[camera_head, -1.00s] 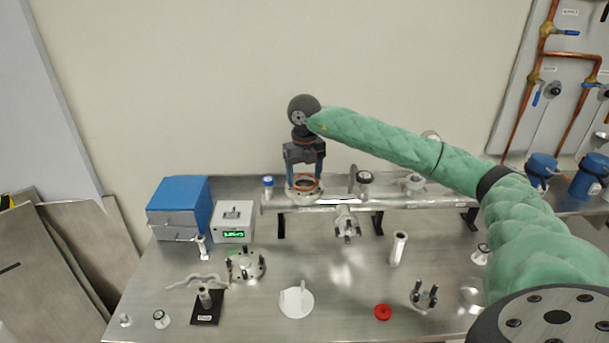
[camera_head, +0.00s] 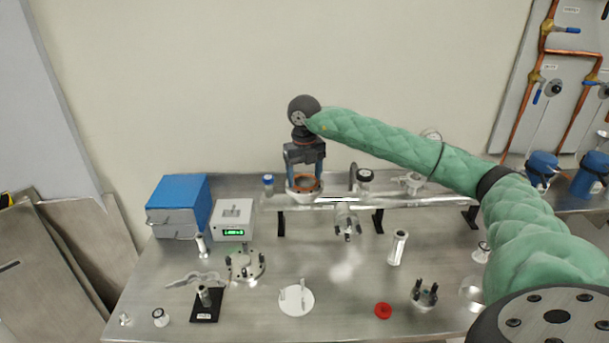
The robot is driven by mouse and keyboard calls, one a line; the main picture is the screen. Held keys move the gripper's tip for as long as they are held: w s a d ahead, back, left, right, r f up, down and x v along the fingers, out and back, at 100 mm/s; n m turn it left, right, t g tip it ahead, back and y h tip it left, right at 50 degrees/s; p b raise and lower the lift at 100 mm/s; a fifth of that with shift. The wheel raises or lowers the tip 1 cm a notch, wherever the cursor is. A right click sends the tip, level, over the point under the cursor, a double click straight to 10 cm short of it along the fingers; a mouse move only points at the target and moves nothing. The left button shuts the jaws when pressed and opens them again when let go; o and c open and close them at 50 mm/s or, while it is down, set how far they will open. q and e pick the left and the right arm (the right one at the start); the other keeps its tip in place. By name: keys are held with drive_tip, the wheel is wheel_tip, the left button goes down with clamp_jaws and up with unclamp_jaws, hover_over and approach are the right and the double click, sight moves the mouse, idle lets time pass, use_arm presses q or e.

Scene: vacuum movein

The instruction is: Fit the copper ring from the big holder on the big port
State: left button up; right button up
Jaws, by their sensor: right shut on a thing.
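My right gripper (camera_head: 305,180) points down at the raised rail along the back of the bench, with its two blue fingers on either side of the copper ring (camera_head: 311,188). It is shut on the ring. The ring lies about level, over or on a pale round flange (camera_head: 303,194) at the rail, which looks like the big port. I cannot tell whether ring and flange touch or are fully lined up. My left gripper is out of view.
A blue box (camera_head: 179,195) and a white box with a green display (camera_head: 234,217) stand at the left.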

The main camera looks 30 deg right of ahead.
drive_tip(key=shift+f, duration=0.1)
drive_tip(key=o, duration=0.9)
drive_tip(key=shift+s, duration=0.1)
use_arm(q)
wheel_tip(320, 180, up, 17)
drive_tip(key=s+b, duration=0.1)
drive_tip(key=b, duration=0.1)
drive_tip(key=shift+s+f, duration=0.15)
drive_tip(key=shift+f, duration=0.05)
use_arm(e)
drive_tip(key=shift+r, duration=4)
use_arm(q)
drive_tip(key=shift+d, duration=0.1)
